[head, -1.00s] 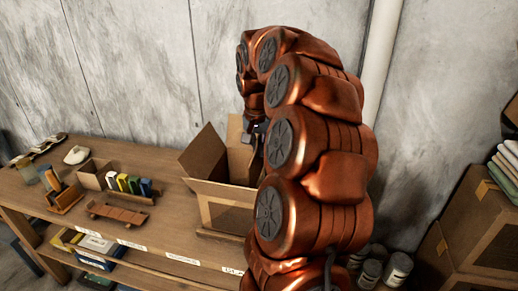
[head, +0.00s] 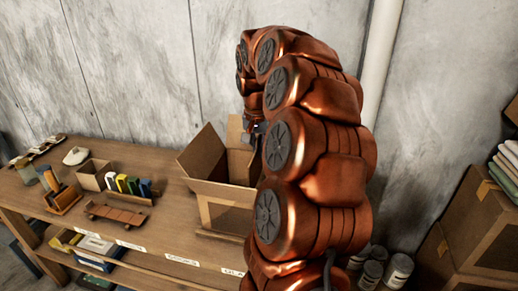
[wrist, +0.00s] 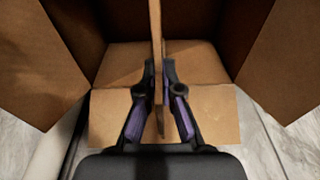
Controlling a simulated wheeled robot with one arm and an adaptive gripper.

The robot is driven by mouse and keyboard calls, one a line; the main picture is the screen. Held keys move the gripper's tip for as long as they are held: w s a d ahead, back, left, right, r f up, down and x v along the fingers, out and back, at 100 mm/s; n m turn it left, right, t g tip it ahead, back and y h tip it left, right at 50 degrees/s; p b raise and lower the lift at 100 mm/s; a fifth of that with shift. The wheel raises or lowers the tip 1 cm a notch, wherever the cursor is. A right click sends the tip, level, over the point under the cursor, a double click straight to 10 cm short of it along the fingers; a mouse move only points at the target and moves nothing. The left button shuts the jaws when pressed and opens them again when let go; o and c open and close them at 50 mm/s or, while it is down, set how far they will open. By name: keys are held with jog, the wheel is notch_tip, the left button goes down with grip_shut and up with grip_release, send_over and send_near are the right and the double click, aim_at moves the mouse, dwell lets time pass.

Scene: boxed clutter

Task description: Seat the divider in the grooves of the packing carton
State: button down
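The packing carton (head: 228,216) stands open on the workbench, its flaps spread. In the wrist view its brown flaps and walls (wrist: 205,103) surround my gripper. The divider (wrist: 156,25) is a thin brown board seen almost edge-on, running down the middle of the wrist view. My gripper (wrist: 159,70) is shut on the divider, with one dark finger on each side. In the head view my gripper (head: 254,131) is over the carton and partly hidden by my arm. The grooves and the divider's lower edge cannot be made out.
Cans (head: 399,271) and stacked cartons (head: 485,225) stand at right. A concrete wall is behind.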

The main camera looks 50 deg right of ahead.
notch_tip(320, 180, down, 16)
jog(key=b, duration=1)
jog(key=shift+r, duration=0.15)
dwell(6.0)
